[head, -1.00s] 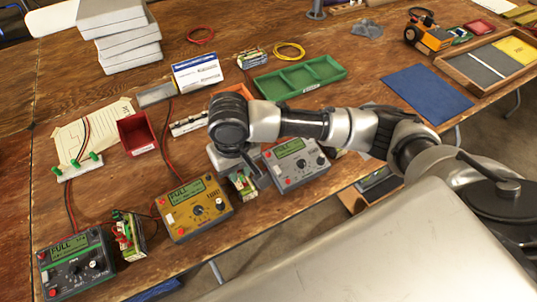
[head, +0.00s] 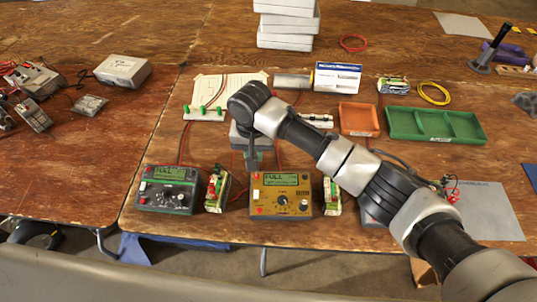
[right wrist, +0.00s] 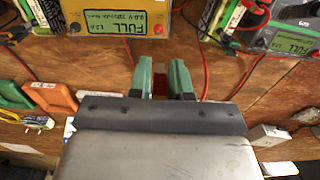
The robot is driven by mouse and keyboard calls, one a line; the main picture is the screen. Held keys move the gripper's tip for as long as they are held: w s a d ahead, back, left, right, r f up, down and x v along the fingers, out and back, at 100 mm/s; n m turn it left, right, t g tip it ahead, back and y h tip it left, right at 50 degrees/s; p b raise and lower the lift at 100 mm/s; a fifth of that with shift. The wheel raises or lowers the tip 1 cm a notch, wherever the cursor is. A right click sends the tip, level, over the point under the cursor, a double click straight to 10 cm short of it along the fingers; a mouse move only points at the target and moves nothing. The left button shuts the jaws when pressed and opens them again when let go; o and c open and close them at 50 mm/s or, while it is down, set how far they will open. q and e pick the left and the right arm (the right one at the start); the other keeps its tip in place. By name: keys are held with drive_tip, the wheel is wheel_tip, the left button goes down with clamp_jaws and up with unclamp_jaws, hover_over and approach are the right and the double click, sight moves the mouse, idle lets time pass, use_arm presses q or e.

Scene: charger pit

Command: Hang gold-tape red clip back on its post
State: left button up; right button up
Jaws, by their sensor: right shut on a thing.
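My right gripper (right wrist: 161,80) is shut, its two green fingers close together with a small red piece (right wrist: 160,84) between them, which I take for the red clip. A white strip with green pegs (head: 206,114) stands behind and left, apart from the gripper. I cannot tell which post is the clip's. My left gripper is not in view.
A dark green charger (head: 167,190) stands left of the gold one. Battery packs (head: 217,189) stand beside the chargers. An orange tray (head: 358,119) and a green tray (head: 435,125) lie to the right. Red leads cross the table near the gripper.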

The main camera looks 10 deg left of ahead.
drive_tip(key=shift+d+f, duration=0.2)
drive_tip(key=shift+f, duration=0.35)
drive_tip(key=shift+a, duration=0.1)
drive_tip(key=shift+f+b, duration=1.15)
drive_tip(key=shift+f, duration=2.35)
drive_tip(key=shift+p, duration=0.5)
drive_tip(key=shift+f+p, duration=0.2)
drive_tip(key=shift+p, duration=0.1)
drive_tip(key=shift+p, duration=0.35)
